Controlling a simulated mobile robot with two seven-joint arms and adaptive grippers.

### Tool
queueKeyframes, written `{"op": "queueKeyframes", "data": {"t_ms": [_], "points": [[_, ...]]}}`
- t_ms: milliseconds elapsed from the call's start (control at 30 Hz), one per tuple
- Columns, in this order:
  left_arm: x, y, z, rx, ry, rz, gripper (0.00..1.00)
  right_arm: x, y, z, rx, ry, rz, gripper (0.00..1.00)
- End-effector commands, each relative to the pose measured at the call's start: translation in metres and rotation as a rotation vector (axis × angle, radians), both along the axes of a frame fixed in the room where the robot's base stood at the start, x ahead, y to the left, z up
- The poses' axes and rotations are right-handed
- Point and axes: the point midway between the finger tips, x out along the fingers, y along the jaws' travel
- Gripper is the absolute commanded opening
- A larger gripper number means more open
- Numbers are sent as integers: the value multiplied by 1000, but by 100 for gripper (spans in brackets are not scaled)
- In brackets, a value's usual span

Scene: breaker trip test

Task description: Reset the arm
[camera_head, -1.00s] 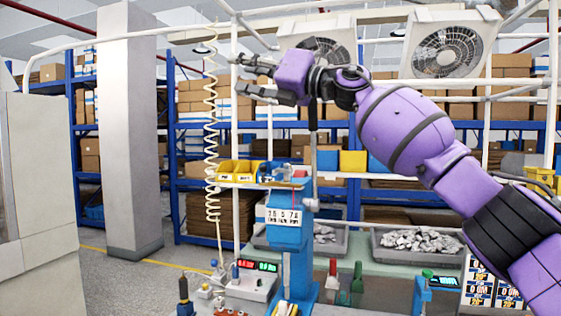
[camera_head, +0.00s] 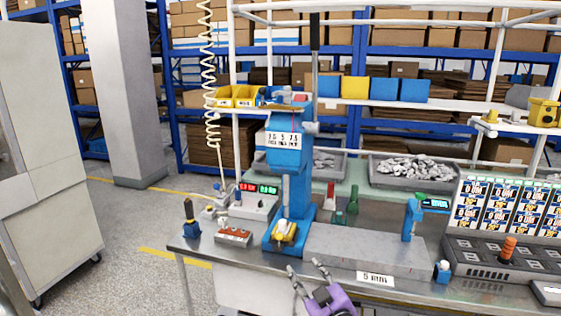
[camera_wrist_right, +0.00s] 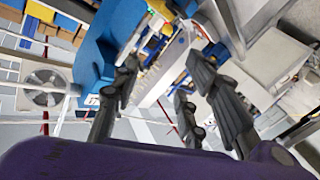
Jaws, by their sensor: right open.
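My right gripper (camera_head: 308,272) is at the bottom of the head view, purple with grey fingers spread apart and nothing between them. It is in front of the workbench's front edge, below the blue test press. In the right wrist view its fingers (camera_wrist_right: 165,95) also stand apart and empty, with a blue body beyond them. The blue press (camera_head: 290,190) stands on the bench with a counter panel (camera_head: 284,140) and a dark upright lever (camera_head: 314,50) at its top. A yellow part (camera_head: 285,232) sits at its base. My left gripper is not in view.
The steel workbench (camera_head: 235,252) holds a power supply with red and green displays (camera_head: 258,190), a red-buttoned box (camera_head: 233,237), a grey plate marked 5 mm (camera_head: 350,250) and a black tray (camera_head: 480,257). Bins of metal parts (camera_head: 385,180) stand behind. Floor at left is clear.

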Motion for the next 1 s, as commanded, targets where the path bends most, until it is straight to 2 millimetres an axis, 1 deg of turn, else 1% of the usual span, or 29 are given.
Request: {"op": "queueKeyframes", "data": {"t_ms": [33, 67, 100, 167, 200, 267, 300, 367, 400, 467, 500, 567, 600, 700, 800, 900, 1000], "points": [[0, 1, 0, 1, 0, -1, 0, -25, -11, -34, 45, 80, -30, 40], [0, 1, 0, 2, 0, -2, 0, -39, -17, -51, 70, 122, -47, 40], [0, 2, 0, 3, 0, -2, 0, -59, -26, -73, 103, 180, -73, 40], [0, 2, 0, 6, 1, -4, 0, -91, -38, -105, 148, 260, -111, 40], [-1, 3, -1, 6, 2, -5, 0, -113, -46, -125, 174, 311, -138, 40], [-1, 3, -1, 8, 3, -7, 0, -148, -58, -152, 213, 384, -179, 40], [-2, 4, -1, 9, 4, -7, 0, -173, -66, -170, 235, 429, -208, 40], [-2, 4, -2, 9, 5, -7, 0, -211, -78, -194, 265, 492, -255, 40], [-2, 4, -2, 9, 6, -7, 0, -236, -86, -209, 278, 533, -286, 40], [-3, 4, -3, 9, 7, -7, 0, -274, -96, -229, 290, 590, -331, 40], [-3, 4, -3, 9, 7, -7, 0, -297, -103, -242, 294, 626, -358, 40], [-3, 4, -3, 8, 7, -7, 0, -329, -110, -259, 296, 676, -394, 40], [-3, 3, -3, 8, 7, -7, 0, -348, -113, -268, 297, 705, -412, 40], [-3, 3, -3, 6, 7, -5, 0, -385, -118, -284, 296, 763, -445, 40], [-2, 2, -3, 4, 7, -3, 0, -405, -121, -291, 292, 794, -461, 40], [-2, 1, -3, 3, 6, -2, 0, -413, -122, -294, 290, 804, -467, 40], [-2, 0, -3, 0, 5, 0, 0, -413, -122, -294, 289, 805, -466, 40]]}}
